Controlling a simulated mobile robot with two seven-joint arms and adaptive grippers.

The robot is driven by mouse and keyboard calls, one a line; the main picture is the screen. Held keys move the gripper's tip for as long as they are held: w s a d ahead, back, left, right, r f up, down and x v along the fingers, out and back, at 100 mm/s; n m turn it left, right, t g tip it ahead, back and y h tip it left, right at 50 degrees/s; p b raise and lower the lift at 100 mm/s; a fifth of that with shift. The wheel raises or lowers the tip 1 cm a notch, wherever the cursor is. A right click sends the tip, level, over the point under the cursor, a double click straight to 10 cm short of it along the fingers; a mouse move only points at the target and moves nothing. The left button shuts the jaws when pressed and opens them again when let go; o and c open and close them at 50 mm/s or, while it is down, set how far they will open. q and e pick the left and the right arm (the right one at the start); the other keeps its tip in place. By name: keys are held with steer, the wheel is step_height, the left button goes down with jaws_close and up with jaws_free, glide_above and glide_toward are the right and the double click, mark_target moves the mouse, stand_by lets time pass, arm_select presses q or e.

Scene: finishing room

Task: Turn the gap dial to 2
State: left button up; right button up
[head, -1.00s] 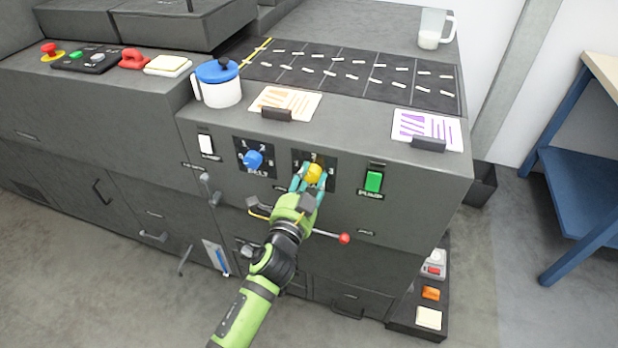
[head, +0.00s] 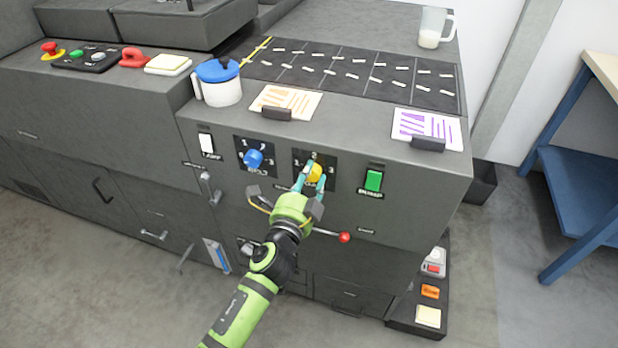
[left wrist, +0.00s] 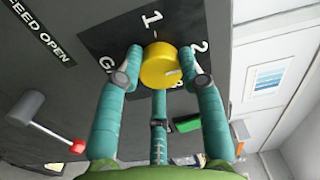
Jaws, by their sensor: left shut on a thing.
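The yellow gap dial (head: 315,173) sits on a dark plate (head: 301,157) on the front of the grey machine, with 1, 2 and 3 around it. In the left wrist view the dial (left wrist: 158,66) has a small pale mark on its face; I cannot tell for sure which number it points to. The 1 and 2 show clearly there; the 3 is mostly hidden by a finger. My left gripper (head: 310,183) is shut on the dial, its teal fingers around the knob, also in the left wrist view (left wrist: 160,85). My right gripper is not in view.
A blue dial (head: 253,159) is left of the gap dial, and a green switch (head: 373,181) is right of it. A red-tipped lever (head: 344,238) sticks out below, close to my gripper. A blue-lidded pot (head: 219,84) stands on the ledge above.

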arm_select(q)
steer(key=shift+d+r, duration=0.1)
steer(key=shift+r, duration=0.1)
steer(key=o, duration=1.1)
steer(key=shift+o, duration=0.2)
steer(key=shift+f, duration=0.1)
steer(key=shift+s+f, duration=0.15)
steer(key=shift+s, duration=0.05)
steer(key=v, duration=1.1)
steer(key=shift+s, duration=0.25)
